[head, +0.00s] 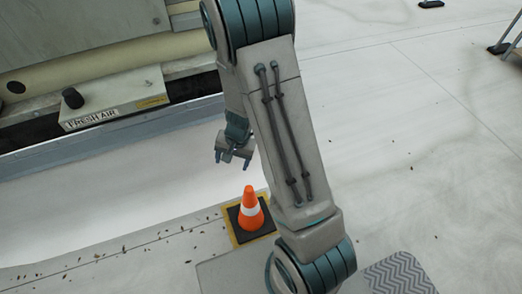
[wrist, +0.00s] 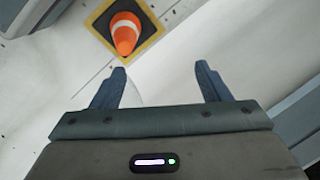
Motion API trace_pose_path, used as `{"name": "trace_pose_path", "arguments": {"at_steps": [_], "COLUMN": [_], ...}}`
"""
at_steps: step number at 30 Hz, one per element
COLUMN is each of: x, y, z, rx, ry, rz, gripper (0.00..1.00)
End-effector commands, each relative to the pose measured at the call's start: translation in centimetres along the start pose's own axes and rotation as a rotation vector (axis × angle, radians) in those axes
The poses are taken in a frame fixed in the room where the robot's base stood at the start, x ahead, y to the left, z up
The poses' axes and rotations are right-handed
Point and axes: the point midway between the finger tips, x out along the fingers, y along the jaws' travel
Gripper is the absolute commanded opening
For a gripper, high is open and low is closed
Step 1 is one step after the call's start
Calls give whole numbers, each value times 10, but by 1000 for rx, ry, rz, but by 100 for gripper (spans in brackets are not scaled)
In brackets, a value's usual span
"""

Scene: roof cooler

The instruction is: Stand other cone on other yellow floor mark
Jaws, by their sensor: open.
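One orange cone with a white band (head: 251,211) stands upright on a black square base. The yellow floor mark (head: 231,226) shows as a border around that base. In the wrist view the cone (wrist: 126,36) is at the top left, with the yellow mark (wrist: 155,37) around its base. My gripper (head: 232,160) is open and empty. In the head view it hangs above and behind the cone, apart from it. In the wrist view its two fingers (wrist: 160,69) are spread below the cone, with bare floor between them. No second cone or second mark shows.
A large unit with a "FRESH AIR" panel (head: 115,108) and black knob stands at the left, with a metal ledge (head: 100,148) along its foot. A grey patterned mat (head: 400,276) lies at lower right. Pale floor at right is mostly clear, with scattered leaves at lower left.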

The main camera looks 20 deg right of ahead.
Motion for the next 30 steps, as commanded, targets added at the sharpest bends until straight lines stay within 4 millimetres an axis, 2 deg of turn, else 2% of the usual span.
{"name": "trace_pose_path", "arguments": {"at_steps": [1, 7, 11, 15, 22, 25, 30], "x": [-22, -93, -134, -173, -217, -227, -232], "y": [-7, -12, -4, 15, 51, 62, 69], "z": [5, 35, 55, 78, 104, 110, 114], "rx": [-43, -219, -328, -436, -552, -574, -586], "ry": [0, -14, -5, 20, 75, 91, 101], "rz": [-27, -64, -50, -1, 120, 158, 186], "gripper": [69, 69, 69, 69, 69, 69, 69]}}
